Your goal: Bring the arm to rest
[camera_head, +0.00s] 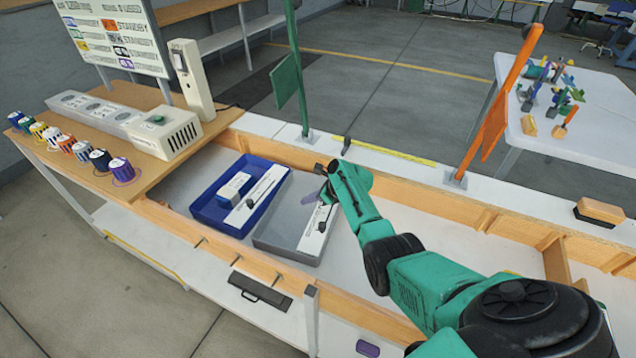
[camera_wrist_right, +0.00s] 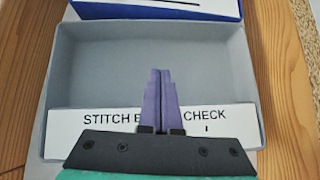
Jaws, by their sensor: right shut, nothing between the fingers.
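My right arm, green and black, reaches in from the lower right in the head view. Its right gripper (camera_head: 309,197) is over the grey tray (camera_head: 276,241). In the right wrist view the purple fingers of my right gripper (camera_wrist_right: 160,78) are together with nothing between them. They point across the empty grey floor of the grey tray (camera_wrist_right: 95,65). A white strip (camera_wrist_right: 98,119) lettered "STITCH" and "CHECK" lies along the tray's near side, partly hidden by the fingers. I cannot tell the height of the fingertips above the tray. My left gripper is not in view.
A blue tray (camera_head: 205,212) with a white box (camera_head: 233,186) stands left of the grey tray. Green (camera_head: 297,60) and orange (camera_head: 500,90) posts rise behind the bench. Several colored spools (camera_head: 120,171) line the left shelf. A wooden-backed brush (camera_head: 600,211) lies at right.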

